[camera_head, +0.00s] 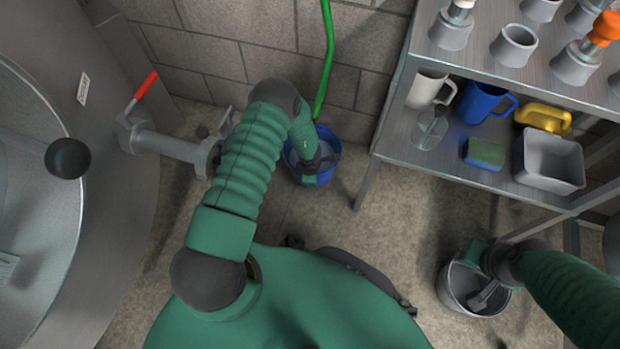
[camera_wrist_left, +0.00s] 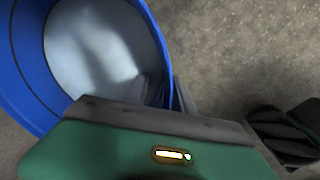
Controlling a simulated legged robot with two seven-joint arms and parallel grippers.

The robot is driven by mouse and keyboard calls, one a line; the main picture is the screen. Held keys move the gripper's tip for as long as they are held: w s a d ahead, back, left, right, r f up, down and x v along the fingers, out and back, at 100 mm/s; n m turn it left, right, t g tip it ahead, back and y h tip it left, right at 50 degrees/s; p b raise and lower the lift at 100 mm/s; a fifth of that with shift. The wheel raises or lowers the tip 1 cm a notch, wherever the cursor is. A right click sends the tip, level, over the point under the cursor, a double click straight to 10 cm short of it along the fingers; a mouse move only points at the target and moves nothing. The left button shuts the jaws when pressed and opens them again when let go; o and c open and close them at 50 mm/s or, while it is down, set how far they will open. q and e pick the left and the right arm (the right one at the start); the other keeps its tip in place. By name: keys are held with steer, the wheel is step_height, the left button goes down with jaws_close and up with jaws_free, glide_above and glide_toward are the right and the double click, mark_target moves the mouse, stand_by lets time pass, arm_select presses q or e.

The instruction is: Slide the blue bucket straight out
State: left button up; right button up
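The blue bucket (camera_head: 329,142) stands on the floor by the back wall, left of the steel shelf. Its blue rim and pale inside fill the upper left of the left wrist view (camera_wrist_left: 30,75). My left gripper (camera_head: 308,176) is at the bucket's near side. In the left wrist view, one finger shows inside the rim and one outside it; whether they press on the wall is unclear. My right gripper (camera_head: 487,294) reaches into a grey metal bucket (camera_head: 447,291) at lower right; its fingertips are partly hidden.
A green hose (camera_head: 327,50) hangs down to the blue bucket. A steel tank (camera_head: 100,100) with a red-handled valve (camera_head: 143,92) stands at left. The steel shelf's leg (camera_head: 368,182) is just right of the bucket. The floor (camera_head: 400,225) between the buckets is clear.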

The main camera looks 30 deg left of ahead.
arm_select(q)
jaws_close()
stand_by(1.4)
